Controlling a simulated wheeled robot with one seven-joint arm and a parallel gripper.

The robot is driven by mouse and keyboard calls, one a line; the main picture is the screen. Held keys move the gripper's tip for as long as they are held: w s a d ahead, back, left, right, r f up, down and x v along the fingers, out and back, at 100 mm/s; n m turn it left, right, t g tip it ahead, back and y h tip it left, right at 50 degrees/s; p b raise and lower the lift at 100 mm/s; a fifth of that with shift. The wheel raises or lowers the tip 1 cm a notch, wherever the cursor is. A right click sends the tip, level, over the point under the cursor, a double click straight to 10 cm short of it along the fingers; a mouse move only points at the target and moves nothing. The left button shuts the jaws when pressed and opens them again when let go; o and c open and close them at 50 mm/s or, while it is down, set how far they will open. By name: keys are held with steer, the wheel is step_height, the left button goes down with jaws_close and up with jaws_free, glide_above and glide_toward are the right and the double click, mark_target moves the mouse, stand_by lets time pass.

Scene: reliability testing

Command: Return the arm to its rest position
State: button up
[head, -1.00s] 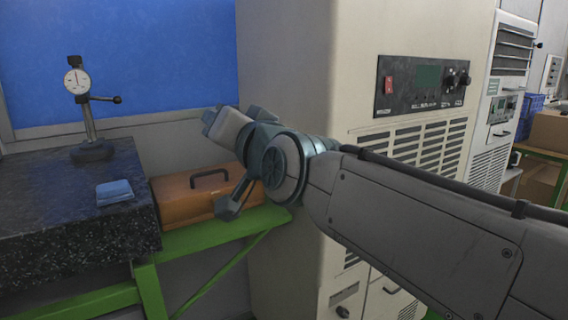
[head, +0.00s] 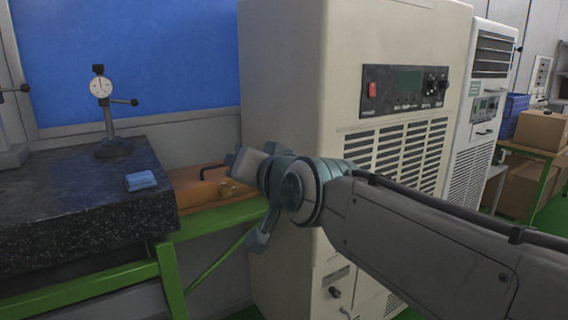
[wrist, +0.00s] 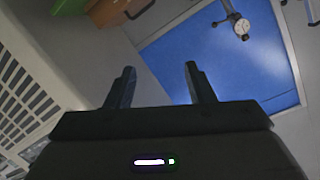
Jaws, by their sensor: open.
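My arm reaches in from the lower right of the head view and is bent at a joint in front of the beige cabinet (head: 285,80). My gripper shows in the wrist view (wrist: 160,85), with its two dark fingers apart and nothing between them. In the head view the fingers are not clear behind the wrist parts. The wrist view looks toward the blue wall panel (wrist: 225,55) and is strongly tilted.
A dark granite table (head: 90,200) stands at left, with a dial gauge stand (head: 108,115) and a folded blue cloth (head: 140,181). Boxes (head: 540,130) stand far right.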

steer(key=s+d+f+g+h+p, duration=0.3)
steer(key=s+d+f+g+p, duration=0.2)
steer(key=d, duration=0.5)
steer(key=s+d+f+g+h+p, duration=0.4)
steer(key=s+d+f+p, duration=0.3)
steer(key=s+d+f, duration=0.3)
steer(key=shift+s+d+f+g+h+p, duration=0.2)
steer(key=shift+s+d+g+h+p, duration=0.15)
steer(key=shift+g, duration=0.55)
steer(key=shift+a, duration=0.1)
